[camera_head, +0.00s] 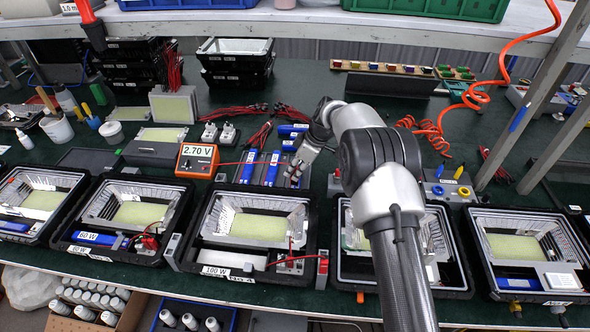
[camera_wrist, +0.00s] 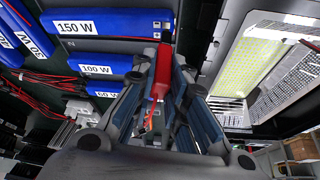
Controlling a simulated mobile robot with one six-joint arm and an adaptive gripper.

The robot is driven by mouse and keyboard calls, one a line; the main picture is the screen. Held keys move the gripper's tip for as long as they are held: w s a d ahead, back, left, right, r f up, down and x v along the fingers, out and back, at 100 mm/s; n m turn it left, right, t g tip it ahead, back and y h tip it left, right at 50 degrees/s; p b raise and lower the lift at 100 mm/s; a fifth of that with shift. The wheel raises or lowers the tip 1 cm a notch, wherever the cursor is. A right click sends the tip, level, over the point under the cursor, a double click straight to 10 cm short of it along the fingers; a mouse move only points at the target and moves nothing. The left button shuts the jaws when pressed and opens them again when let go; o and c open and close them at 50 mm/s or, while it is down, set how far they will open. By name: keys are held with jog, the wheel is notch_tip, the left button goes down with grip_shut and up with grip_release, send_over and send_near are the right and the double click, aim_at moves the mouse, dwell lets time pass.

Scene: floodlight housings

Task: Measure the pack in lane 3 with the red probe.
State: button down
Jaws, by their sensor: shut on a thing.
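My gripper (camera_head: 296,172) is low over the bench, beside the pack rack. In the wrist view its fingers (camera_wrist: 160,100) are shut on the red probe (camera_wrist: 162,78). Blue packs lie in the rack; the wrist view shows one marked 150 W (camera_wrist: 110,26), one marked 100 W (camera_wrist: 88,66) and one marked 60 W (camera_wrist: 103,90). The probe's far end is near the 150 W pack's end; I cannot tell if they touch. Blue packs also show in the head view (camera_head: 250,165). The orange meter (camera_head: 197,161) reads 2.70 V. I cannot tell which lane is 3.
Open floodlight housings stand in a row along the front, including one marked 100 W (camera_head: 252,222) and one at the right (camera_head: 530,250). Black trays (camera_head: 236,62) are stacked behind. A coiled orange hose (camera_head: 480,95) hangs at the back right. Red leads lie behind the rack.

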jog(key=shift+s+f+b, duration=0.1)
jog(key=shift+f+b, duration=0.55)
jog(key=shift+f, duration=0.1)
dwell(2.1)
jog(key=shift+r+p, duration=1.65)
jog(key=shift+r, duration=1.95)
